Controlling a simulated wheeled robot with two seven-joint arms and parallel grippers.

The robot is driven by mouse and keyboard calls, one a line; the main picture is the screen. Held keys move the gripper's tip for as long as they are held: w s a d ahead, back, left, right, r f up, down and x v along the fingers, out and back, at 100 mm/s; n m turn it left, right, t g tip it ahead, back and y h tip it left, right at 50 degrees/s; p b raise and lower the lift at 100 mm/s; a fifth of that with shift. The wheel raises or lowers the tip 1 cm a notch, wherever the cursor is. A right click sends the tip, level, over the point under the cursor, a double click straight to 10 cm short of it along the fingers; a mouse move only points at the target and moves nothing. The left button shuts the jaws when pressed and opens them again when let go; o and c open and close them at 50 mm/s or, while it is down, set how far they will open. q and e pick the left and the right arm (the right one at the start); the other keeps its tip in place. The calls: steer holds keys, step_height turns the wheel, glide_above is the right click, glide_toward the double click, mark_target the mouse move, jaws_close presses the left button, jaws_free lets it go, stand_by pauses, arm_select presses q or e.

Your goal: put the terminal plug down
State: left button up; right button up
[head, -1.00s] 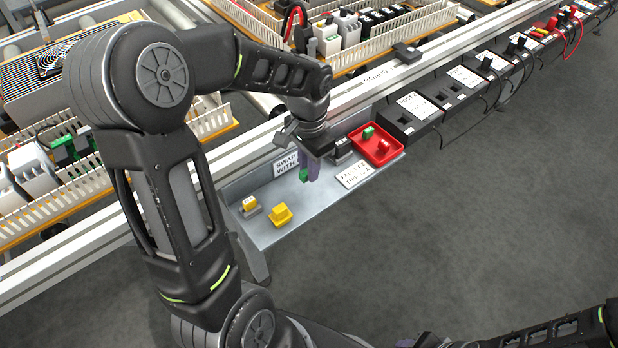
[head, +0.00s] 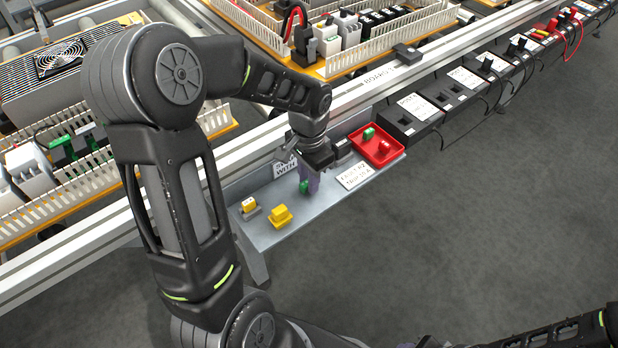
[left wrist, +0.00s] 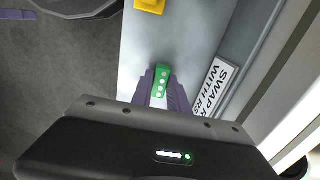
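The green terminal plug (left wrist: 161,82) is between the purple fingertips of my left gripper (left wrist: 162,92) in the left wrist view, with its row of pale contacts showing. In the head view the green plug (head: 304,187) is at the lower end of the left gripper (head: 308,184), low over the grey shelf (head: 268,236). I cannot tell whether the plug touches the shelf. The fingers are close on both sides of the plug. Of my right arm, only dark links and a bit of purple show at the bottom right edge; its fingertips cannot be made out.
A yellow block (head: 281,215) and a yellow-topped piece (head: 249,208) sit on the shelf's left part. A red tray (head: 378,148) with a green and a red piece stands at the right end. Labels lie near the gripper. The shelf's front middle is clear.

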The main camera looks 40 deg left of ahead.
arm_select(q)
steer(key=o, duration=0.4)
steer(key=shift+c, duration=0.2)
steer(key=shift+r, duration=0.1)
steer(key=shift+r, duration=0.25)
step_height(320, 180, up, 12)
steer(key=p, duration=0.2)
steer(key=shift+f, duration=0.15)
stand_by(0.4)
